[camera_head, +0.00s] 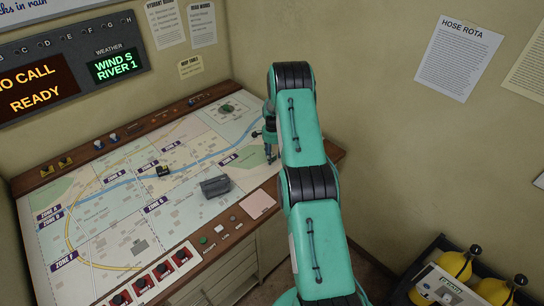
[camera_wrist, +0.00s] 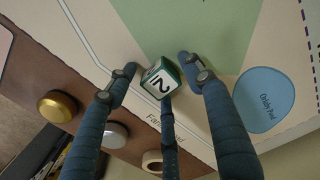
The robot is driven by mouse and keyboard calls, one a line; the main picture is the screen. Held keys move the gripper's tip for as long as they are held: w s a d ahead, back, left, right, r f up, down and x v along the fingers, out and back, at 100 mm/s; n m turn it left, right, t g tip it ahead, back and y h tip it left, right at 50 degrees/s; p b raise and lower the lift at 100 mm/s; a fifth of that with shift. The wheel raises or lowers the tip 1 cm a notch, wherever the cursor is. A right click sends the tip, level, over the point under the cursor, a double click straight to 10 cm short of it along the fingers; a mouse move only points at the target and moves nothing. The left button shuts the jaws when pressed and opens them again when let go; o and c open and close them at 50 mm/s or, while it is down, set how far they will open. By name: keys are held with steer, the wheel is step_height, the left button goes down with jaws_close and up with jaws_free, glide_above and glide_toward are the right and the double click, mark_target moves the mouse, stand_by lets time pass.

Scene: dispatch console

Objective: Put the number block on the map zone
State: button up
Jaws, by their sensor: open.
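The number block (camera_wrist: 158,80) shows in the wrist view as a small green cube with a white face and a dark figure, which looks like a 2. It sits on the map surface beside a pale green patch. My gripper (camera_wrist: 161,70) is open, with its fingers spread around the block; I cannot tell whether any finger touches it. In the head view my gripper (camera_head: 269,146) is low over the right part of the map (camera_head: 195,218), and I cannot make out the block there. The map carries several purple zone labels, such as Zone F (camera_head: 64,260).
A dark grey box (camera_head: 215,186) lies on the map left of my gripper, with a small black and yellow item (camera_head: 163,171) farther left. Red switches (camera_head: 152,277) and buttons line the wooden front edge. A wall with posted sheets stands behind.

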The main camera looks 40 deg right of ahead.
step_height(320, 180, up, 12)
steer(key=shift+r+b, duration=0.15)
steer(key=shift+b, duration=0.2)
stand_by(0.6)
stand_by(0.6)
